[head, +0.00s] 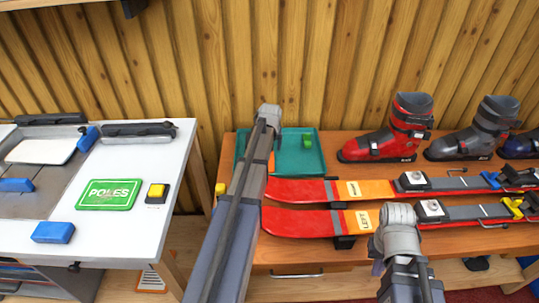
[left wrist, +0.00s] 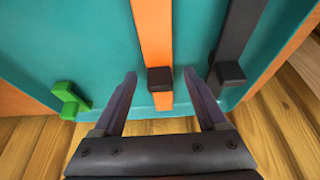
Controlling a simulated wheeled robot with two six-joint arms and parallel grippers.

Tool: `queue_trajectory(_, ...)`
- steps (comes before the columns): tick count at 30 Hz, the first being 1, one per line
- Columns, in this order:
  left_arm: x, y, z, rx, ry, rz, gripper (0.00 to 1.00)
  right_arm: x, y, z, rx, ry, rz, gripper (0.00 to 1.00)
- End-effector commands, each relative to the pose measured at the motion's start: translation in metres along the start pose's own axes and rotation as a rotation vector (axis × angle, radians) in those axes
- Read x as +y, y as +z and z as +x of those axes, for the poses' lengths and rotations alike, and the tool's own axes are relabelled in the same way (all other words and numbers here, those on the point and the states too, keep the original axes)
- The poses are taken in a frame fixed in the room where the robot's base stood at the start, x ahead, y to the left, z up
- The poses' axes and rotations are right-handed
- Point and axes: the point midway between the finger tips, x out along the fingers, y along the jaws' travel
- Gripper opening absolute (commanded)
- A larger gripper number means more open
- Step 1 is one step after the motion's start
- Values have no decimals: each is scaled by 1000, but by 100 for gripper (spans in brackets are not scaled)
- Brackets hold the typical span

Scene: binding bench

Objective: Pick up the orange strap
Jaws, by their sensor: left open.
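The orange strap (left wrist: 154,40) lies in the teal tray (left wrist: 90,60), with a dark block-like buckle (left wrist: 160,79) at its near end. In the left wrist view my left gripper (left wrist: 160,74) is open, with one finger on either side of the strap's buckle end. I cannot tell whether the fingers touch it. In the head view the teal tray (head: 305,160) is partly hidden behind my left arm, and only a sliver of the orange strap (head: 271,160) shows. My right gripper (head: 378,264) is at the lower right, mostly hidden by its own arm.
A dark strap (left wrist: 238,35) lies right of the orange one, close to my right-hand finger. A green piece (left wrist: 69,98) is at the tray's left. Red skis (head: 300,222) and a red boot (head: 390,140) occupy the bench. A white table (head: 165,165) stands left.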

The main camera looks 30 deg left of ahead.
Motion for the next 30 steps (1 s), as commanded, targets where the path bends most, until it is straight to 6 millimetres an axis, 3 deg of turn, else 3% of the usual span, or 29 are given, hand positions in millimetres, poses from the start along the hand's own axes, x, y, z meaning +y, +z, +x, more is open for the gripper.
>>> queue_trajectory(4,0,0,-1,0,0,0,73,0,0,-1,0,0,0,0)
queue_trajectory(23,0,0,-1,0,0,0,2,0,0,-1,0,0,0,0)
queue_trajectory(30,0,0,-1,0,0,0,0,0,0,-1,0,0,0,0)
